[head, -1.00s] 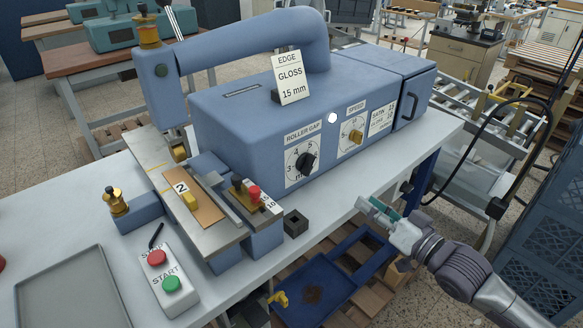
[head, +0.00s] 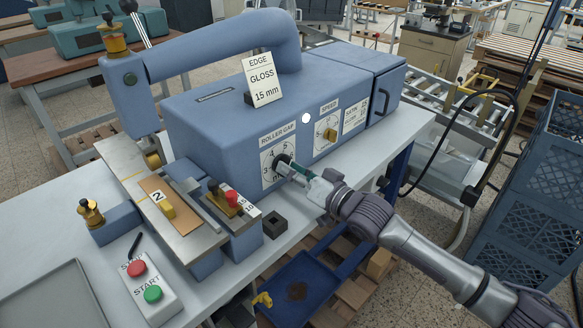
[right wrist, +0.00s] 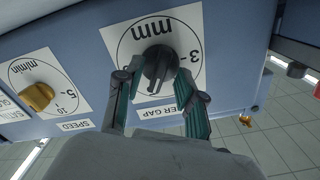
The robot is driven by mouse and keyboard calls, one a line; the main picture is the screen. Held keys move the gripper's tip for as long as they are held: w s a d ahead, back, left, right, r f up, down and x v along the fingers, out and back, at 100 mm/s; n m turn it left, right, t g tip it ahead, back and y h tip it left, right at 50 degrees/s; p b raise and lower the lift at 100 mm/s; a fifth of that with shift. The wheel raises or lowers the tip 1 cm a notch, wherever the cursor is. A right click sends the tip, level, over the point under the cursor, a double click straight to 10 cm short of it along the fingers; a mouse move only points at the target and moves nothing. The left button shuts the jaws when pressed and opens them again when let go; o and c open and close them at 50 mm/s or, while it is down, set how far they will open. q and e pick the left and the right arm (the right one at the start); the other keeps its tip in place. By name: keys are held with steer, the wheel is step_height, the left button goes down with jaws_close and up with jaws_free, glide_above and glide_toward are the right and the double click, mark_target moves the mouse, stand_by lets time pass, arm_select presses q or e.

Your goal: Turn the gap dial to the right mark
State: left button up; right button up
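The roller gap dial is a black knob (right wrist: 160,65) on a white scale plate marked in mm. It shows upside down in the right wrist view and is mostly covered by the gripper in the head view (head: 282,159). My right gripper (head: 288,168) is at the dial on the machine's front. In the right wrist view its fingers (right wrist: 158,82) stand apart, one on each side of the knob, with small gaps seeming to show. A card (head: 262,80) on the machine reads EDGE, GLOSS, 15 mm. My left gripper is out of view.
The yellow speed dial (head: 330,134) is right of the gap dial. A small black block (head: 275,225) sits on the table below it. A start/stop box (head: 150,290) and the plate marked 2 (head: 180,215) are to the left.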

steer(key=shift+w+a, duration=0.15)
steer(key=shift+w, duration=0.05)
jaws_close()
